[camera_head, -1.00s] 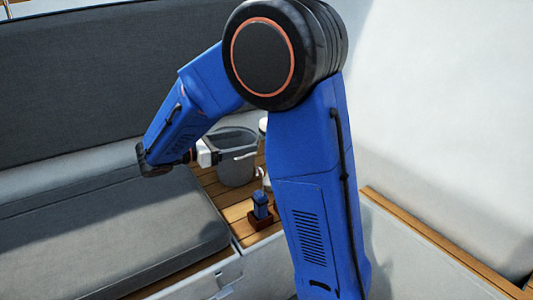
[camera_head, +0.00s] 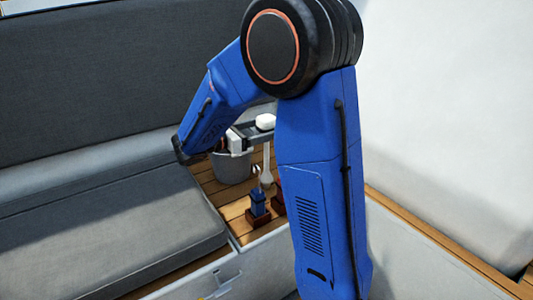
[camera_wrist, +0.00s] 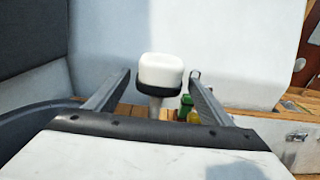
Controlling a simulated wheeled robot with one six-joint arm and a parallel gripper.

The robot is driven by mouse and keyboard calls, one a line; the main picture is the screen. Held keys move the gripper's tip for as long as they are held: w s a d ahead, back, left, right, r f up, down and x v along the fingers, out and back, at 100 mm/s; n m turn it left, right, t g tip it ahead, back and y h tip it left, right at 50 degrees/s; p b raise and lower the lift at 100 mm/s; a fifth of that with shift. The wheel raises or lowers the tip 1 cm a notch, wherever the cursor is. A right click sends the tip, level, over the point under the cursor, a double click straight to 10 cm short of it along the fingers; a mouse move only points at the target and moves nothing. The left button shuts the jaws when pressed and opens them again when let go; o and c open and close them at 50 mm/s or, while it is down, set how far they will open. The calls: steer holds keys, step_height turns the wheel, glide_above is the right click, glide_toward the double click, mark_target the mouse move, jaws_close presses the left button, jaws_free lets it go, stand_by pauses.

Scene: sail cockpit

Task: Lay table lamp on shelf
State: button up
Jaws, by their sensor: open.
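The table lamp (camera_wrist: 160,74) has a rounded white head, a dark band below it and a pale stem. In the wrist view it stands upright between the two open fingers of my gripper (camera_wrist: 161,88); I see no clear contact. In the head view the lamp's white head (camera_head: 265,121) shows just beside my gripper (camera_head: 254,134), with the stem below. I cannot tell which surface is the shelf; a slatted wooden surface (camera_head: 233,210) lies beneath the lamp.
A grey bucket (camera_head: 231,169) stands behind and left of the lamp. A small blue item on a brown base (camera_head: 258,206) is in front. A green bottle (camera_wrist: 186,101) and a yellow one (camera_wrist: 194,116) stand beyond my right finger. A grey cushion (camera_head: 110,235) fills the left.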

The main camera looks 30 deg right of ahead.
steer(key=shift+w+d+f, duration=0.1)
steer(key=shift+d, duration=1.3)
steer(key=shift+w+d, duration=0.1)
steer(key=shift+d, duration=1.3)
jaws_close()
